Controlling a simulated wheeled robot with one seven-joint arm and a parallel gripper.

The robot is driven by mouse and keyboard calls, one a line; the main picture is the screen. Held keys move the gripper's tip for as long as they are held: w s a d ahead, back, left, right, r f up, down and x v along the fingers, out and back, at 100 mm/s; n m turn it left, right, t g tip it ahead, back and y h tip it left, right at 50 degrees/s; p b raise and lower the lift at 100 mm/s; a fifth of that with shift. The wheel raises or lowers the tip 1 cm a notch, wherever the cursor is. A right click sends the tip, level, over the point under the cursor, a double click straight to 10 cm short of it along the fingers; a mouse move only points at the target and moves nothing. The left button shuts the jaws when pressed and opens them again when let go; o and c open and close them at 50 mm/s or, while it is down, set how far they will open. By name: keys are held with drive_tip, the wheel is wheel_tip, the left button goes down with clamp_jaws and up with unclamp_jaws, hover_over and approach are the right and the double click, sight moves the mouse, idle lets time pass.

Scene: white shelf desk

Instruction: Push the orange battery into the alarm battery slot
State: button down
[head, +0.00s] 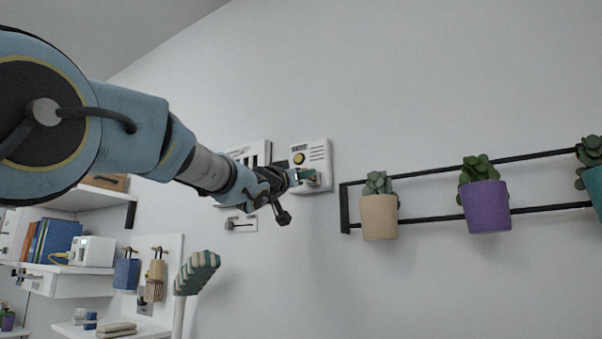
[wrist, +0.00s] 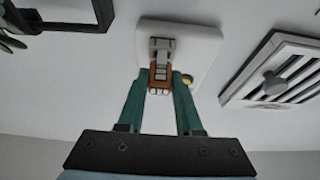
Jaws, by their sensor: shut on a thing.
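The white alarm (head: 320,152) is mounted on the wall, with a yellow button and dark slits on its front. It also shows in the wrist view (wrist: 200,38), with a grey battery slot (wrist: 162,46) on it. The orange battery (wrist: 159,76) sits between the green fingertips of my gripper (wrist: 160,80), which is shut on it. The battery lines up with the grey slot and appears to meet its near end. I cannot tell how deep it is in. In the head view my gripper (head: 306,176) is at the alarm's lower front and the battery is hardly visible.
A slatted white vent (wrist: 280,75) with a knob is on the wall beside the alarm. A black wall rail (head: 420,173) with potted plants, including a beige pot (head: 380,217), stands to the right. Shelves with books are at lower left. A green-and-white striped brush-like thing (head: 196,272) stands below my arm.

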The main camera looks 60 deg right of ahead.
drive_tip(key=shift+d, duration=0.45)
drive_tip(key=c, duration=0.5)
unclamp_jaws()
drive_tip(key=shift+a+f, duration=0.3)
drive_tip(key=shift+a, duration=0.2)
drive_tip(key=b+v, duration=0.6)
drive_tip(key=v, duration=0.3)
drive_tip(key=shift+a, duration=0.4)
